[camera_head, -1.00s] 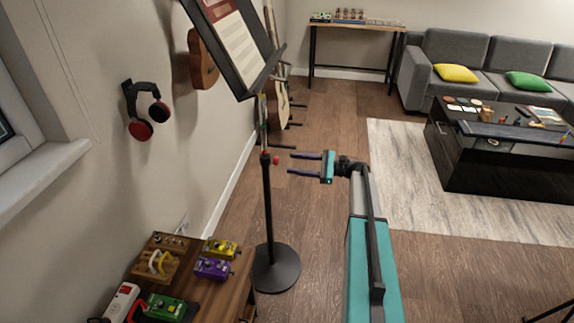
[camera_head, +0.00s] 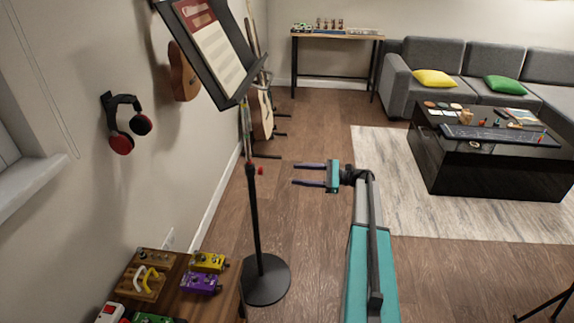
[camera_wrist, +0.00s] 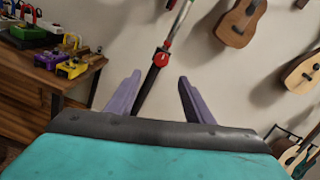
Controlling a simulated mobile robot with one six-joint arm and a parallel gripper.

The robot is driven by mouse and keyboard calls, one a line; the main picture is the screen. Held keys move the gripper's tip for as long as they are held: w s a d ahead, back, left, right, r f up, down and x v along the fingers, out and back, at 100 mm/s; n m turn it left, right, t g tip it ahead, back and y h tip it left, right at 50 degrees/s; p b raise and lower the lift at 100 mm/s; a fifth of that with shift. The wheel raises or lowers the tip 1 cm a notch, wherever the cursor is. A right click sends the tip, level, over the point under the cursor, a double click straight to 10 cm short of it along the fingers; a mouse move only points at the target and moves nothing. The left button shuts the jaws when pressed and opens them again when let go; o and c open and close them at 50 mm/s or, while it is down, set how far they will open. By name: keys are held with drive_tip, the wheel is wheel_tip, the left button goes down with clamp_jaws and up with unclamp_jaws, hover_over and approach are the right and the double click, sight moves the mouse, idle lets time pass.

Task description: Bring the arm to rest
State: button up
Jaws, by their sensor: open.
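My gripper (camera_head: 308,174) is open and empty, its two purple fingers pointing left in the head view. It hangs in the air to the right of the music stand (camera_head: 254,215), with a visible gap in the picture. In the wrist view my gripper (camera_wrist: 157,95) shows both fingers spread. The stand's pole with a red knob (camera_wrist: 162,57) shows between and beyond them. My teal arm reaches up from the bottom of the head view.
A wooden bench (camera_head: 222,290) with pedals stands at lower left. Headphones (camera_head: 128,127) and guitars hang on the left wall. A black coffee table (camera_head: 480,165) and grey sofa (camera_head: 420,65) are at right.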

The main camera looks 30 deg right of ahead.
drive_tip(key=shift+a, duration=0.1)
drive_tip(key=s+a+f+n+g+h, duration=0.35)
drive_tip(key=a+f, duration=0.25)
drive_tip(key=a, duration=0.4)
drive_tip(key=s+a+f+n+g+h, duration=0.25)
drive_tip(key=s+a+f+n, duration=0.3)
drive_tip(key=a, duration=0.35)
drive_tip(key=s+a+f+n+g+h, duration=0.2)
drive_tip(key=s+a+f+n+g, duration=0.3)
drive_tip(key=a, duration=0.5)
drive_tip(key=s+f+n+g+h, duration=0.1)
drive_tip(key=s+f+n+h, duration=0.1)
drive_tip(key=s+f, duration=0.5)
drive_tip(key=s+a+f+n+g+h, duration=0.1)
drive_tip(key=s+f, duration=0.6)
drive_tip(key=s, duration=0.7)
drive_tip(key=s+f+n+g+h, duration=0.2)
drive_tip(key=s+f+n+h, duration=0.2)
drive_tip(key=s+f, duration=0.3)
drive_tip(key=s, duration=0.4)
drive_tip(key=shift+a, duration=0.35)
